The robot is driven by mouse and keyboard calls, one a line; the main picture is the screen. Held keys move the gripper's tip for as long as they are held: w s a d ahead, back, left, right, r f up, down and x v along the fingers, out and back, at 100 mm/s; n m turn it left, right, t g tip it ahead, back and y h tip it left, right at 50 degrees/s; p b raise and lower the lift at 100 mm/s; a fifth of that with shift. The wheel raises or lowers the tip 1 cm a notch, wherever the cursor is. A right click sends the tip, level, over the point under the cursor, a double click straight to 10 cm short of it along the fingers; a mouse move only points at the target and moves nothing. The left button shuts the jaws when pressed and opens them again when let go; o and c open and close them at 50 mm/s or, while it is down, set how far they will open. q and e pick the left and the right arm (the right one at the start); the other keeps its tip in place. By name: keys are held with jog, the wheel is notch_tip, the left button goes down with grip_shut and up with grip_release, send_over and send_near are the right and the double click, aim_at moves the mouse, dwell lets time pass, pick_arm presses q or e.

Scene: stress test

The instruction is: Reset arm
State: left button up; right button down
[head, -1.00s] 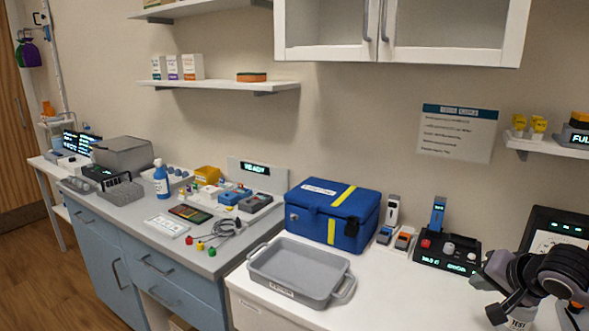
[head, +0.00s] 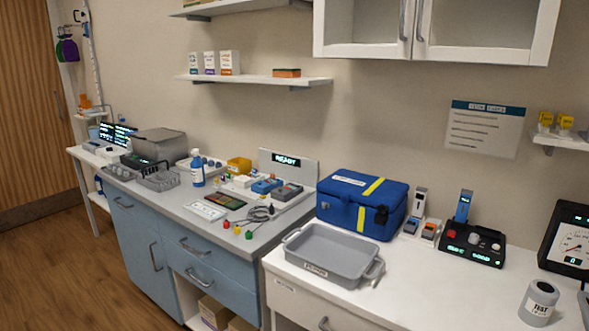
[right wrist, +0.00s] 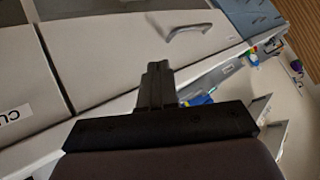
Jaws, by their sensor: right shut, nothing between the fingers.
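My right gripper (right wrist: 156,85) shows in the right wrist view as dark fingers held together, with nothing between them. It is in front of pale cabinet drawers (right wrist: 110,60), and that view is tilted. The right gripper and arm are out of the head view. My left gripper is in neither view.
A white counter holds a grey tray (head: 290,244), a blue case (head: 340,215), a black device with a blue handset (head: 472,243) and a jar labelled TEST (head: 539,302). A grey bench at left holds a spray bottle (head: 197,168) and instruments. Wooden floor (head: 60,250) is clear at left.

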jog(key=s+a+f+n, duration=0.2)
jog(key=s+a+f, duration=0.2)
jog(key=s, duration=0.3)
jog(key=s+a+f+n+h, duration=0.1)
jog(key=s+a+f+n, duration=0.2)
jog(key=s, duration=0.5)
notch_tip(320, 180, down, 3)
jog(key=shift+s+a+r+t, duration=0.15)
jog(key=shift+s+a+t, duration=0.2)
jog(key=shift+a, duration=0.35)
dwell(0.7)
